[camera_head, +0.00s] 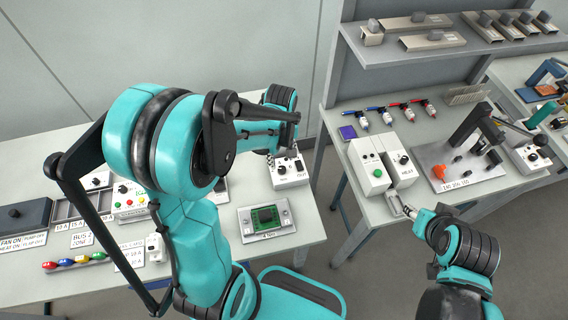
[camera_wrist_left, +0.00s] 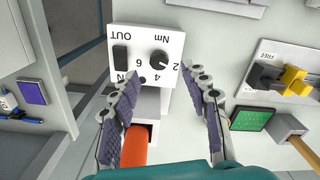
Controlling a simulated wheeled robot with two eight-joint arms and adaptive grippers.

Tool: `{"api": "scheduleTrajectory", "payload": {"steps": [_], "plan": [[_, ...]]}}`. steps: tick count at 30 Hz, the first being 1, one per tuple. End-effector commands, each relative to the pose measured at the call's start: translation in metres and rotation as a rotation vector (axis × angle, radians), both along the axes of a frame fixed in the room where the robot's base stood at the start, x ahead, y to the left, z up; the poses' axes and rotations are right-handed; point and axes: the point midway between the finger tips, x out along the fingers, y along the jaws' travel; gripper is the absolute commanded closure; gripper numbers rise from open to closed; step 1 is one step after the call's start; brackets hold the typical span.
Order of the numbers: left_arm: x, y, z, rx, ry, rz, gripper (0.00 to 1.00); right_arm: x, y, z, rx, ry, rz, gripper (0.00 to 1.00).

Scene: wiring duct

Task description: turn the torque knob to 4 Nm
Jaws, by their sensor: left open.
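The white torque box (camera_wrist_left: 128,38) shows upside down in the left wrist view, marked Nm, 2, 4, 6, IN and OUT. Its round black torque knob (camera_wrist_left: 160,59) is at the right of its face, beside a black rocker switch (camera_wrist_left: 120,58). I cannot tell the knob's setting for sure. My left gripper (camera_wrist_left: 168,84) is open, its purple-padded fingers spread below the knob, apart from it. In the head view the box (camera_head: 293,182) sits at the table's right side, partly behind my left arm. My right gripper (camera_head: 412,214) is by the right table's front edge, its jaws unclear.
An orange cylinder (camera_wrist_left: 134,148) lies below the box in the left wrist view, partly behind the left finger. A gap separates the two tables.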

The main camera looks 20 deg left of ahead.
Motion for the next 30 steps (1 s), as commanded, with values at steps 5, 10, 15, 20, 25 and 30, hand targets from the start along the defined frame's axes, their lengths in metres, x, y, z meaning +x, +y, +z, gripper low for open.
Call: {"api": "scheduleTrajectory", "payload": {"steps": [5, 10, 15, 20, 25, 30], "plan": [[0.001, 0.0, -0.034, 0.0, -0.001, -0.001, 0.54, 0.0, 0.0, -0.012, 0.0, 0.0, 0.0, 0.6], [0.001, 0.0, -0.052, 0.0, -0.001, -0.002, 0.54, 0.0, 0.0, -0.017, 0.0, 0.0, 0.0, 0.6], [0.0, 0.0, -0.056, 0.0, -0.001, -0.002, 0.54, 0.0, 0.0, -0.018, 0.0, 0.0, 0.0, 0.6], [0.0, 0.0, -0.056, 0.0, -0.001, -0.003, 0.54, 0.0, 0.0, -0.017, 0.0, 0.0, 0.0, 0.6], [0.0, 0.0, -0.056, 0.0, -0.001, -0.003, 0.94, 0.0, 0.0, -0.017, 0.0, 0.0, 0.0, 0.6], [0.0, 0.0, -0.056, 0.0, -0.001, -0.003, 1.0, 0.0, 0.0, -0.017, 0.0, 0.0, 0.0, 0.6]]}}
